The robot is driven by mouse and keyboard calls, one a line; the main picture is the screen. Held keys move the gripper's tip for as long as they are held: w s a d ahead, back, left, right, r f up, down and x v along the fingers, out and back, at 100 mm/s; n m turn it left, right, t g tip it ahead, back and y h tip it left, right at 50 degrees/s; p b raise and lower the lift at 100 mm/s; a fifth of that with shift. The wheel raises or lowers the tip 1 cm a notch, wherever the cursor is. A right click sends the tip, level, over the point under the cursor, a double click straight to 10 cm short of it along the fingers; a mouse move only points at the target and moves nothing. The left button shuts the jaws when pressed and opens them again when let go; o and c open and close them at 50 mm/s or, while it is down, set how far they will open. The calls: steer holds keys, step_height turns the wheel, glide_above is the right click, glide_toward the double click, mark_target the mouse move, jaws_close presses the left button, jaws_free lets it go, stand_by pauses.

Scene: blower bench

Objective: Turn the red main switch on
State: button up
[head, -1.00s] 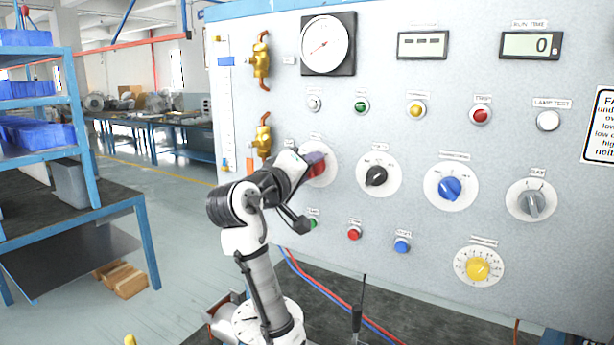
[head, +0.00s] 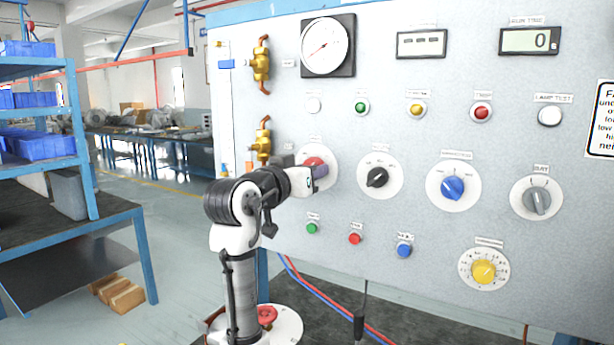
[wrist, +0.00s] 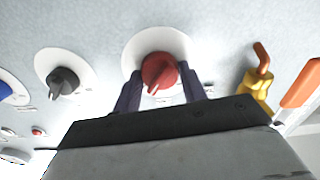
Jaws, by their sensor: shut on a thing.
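The red main switch (head: 313,161) is a round red knob on a white disc, at the left end of the row of large knobs on the grey panel. My gripper (head: 318,173) reaches it from the left, with its dark purple fingers at the knob and partly covering it. In the wrist view the red main switch (wrist: 159,72) sits between the two fingers of my gripper (wrist: 161,76), which are shut on it. Its pointer ridge faces down and slightly left in that view. The labels around it are too small to read.
A black knob (head: 377,177) is just right of the switch, followed by a blue knob (head: 453,187) and a grey knob (head: 537,200). A brass valve (head: 263,140) stands close to the upper left. Small green and red buttons lie below.

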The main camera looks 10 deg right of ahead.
steer(key=shift+f+m, duration=0.1)
steer(key=shift+m, duration=0.5)
steer(key=o, duration=1)
steer(key=shift+c, duration=0.2)
steer(key=shift+s+a, duration=0.1)
steer(key=b+v, duration=0.4)
steer(key=v, duration=0.9)
steer(key=shift+s+a, duration=0.2)
steer(key=shift+a, duration=0.05)
